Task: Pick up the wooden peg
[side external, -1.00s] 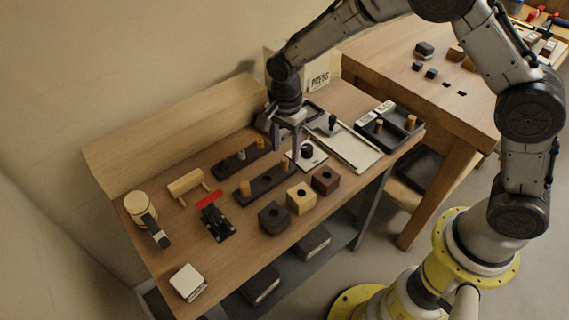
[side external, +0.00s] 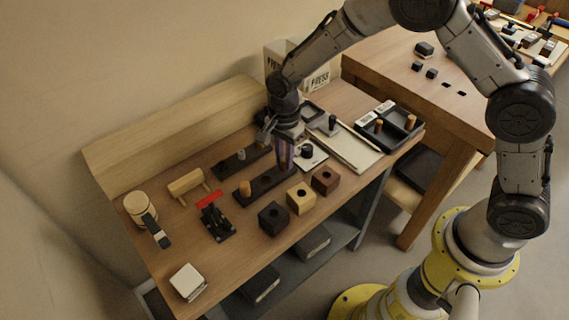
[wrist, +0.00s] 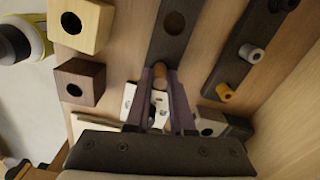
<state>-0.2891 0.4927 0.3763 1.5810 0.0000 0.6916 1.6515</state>
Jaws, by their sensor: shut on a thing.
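My gripper (side external: 284,160) points down over the right end of the front dark rack (side external: 265,184). In the wrist view my gripper (wrist: 161,76) has its two purple fingers shut on a wooden peg (wrist: 161,84), one finger on each side of it. The peg is at the end of the dark rack, which also shows in the wrist view (wrist: 171,43) with an open hole. In the side view the fingers mostly hide this peg. I cannot tell whether it is still seated. Another wooden peg (side external: 244,188) stands at the rack's left end.
A second dark rack (side external: 228,166) with small pegs lies behind. Dark (side external: 272,219), light (side external: 301,198) and brown (side external: 325,180) holed blocks stand in front. A white plate with a black knob (side external: 309,154) is close on the right. A red-handled clamp (side external: 214,214) stands left.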

